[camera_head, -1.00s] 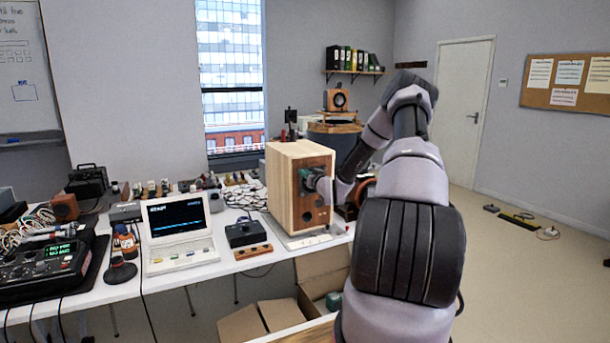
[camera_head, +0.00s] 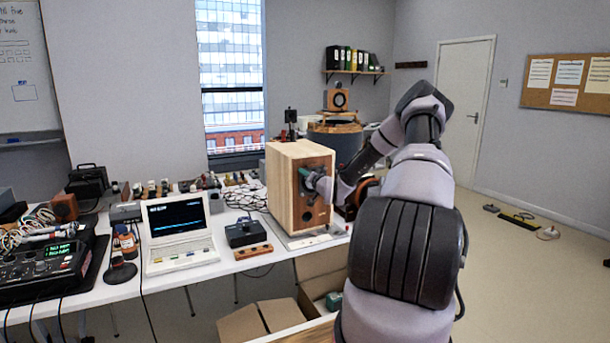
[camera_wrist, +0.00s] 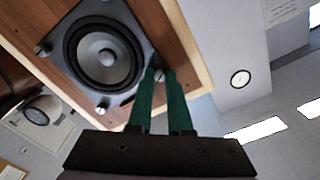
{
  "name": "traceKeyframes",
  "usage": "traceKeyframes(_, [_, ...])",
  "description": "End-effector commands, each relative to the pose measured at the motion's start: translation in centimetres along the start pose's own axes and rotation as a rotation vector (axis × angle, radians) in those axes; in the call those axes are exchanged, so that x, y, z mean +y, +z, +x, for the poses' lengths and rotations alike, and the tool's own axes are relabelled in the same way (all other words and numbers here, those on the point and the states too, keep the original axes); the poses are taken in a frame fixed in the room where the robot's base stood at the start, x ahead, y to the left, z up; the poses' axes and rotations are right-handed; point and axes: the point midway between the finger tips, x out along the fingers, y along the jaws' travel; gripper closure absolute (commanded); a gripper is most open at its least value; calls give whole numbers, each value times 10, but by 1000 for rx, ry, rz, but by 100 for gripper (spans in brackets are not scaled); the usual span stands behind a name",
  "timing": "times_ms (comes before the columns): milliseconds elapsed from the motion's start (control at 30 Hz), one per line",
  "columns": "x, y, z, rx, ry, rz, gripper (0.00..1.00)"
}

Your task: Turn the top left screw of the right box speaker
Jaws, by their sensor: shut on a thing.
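The wooden box speaker (camera_head: 283,190) stands on a grey plate on the table, its brown front turned right. In the wrist view its round black driver (camera_wrist: 104,56) sits on a dark plate with corner screws, one at the left (camera_wrist: 42,50) and one at the bottom (camera_wrist: 103,103). My gripper (camera_wrist: 158,74) has two green fingers shut on the screw (camera_wrist: 161,75) at the driver plate's right corner. The fingertips cover part of that screw. In the head view my gripper (camera_head: 305,174) is at the speaker's upper front, and the screw is too small to tell.
A white laptop (camera_head: 178,232), a black box (camera_head: 247,232) and several tools lie left on the table (camera_head: 225,262). Open cardboard boxes (camera_head: 270,316) are below its front edge. A small speaker (camera_head: 339,99) stands behind. The floor at right is mostly free.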

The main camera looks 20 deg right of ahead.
Motion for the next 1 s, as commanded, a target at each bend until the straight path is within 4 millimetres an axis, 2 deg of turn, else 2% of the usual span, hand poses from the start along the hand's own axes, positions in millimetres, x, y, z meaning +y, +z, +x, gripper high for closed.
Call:
traceKeyframes(233, [2,3,-1,-6,4,2,100])
traceKeyframes(267, [2,3,-1,-6,4,2,75])
traceKeyframes(300, [2,3,-1,-6,4,2,60])
traceKeyframes(333, [2,3,-1,-5,3,2,53])
traceKeyframes(633, [1,1,-1,-2,2,0,53])
traceKeyframes(733, [1,1,-7,-3,2,0,53])
traceKeyframes(867, [2,1,-26,-3,4,1,53])
traceKeyframes(1000, [2,1,-56,-4,4,1,53])
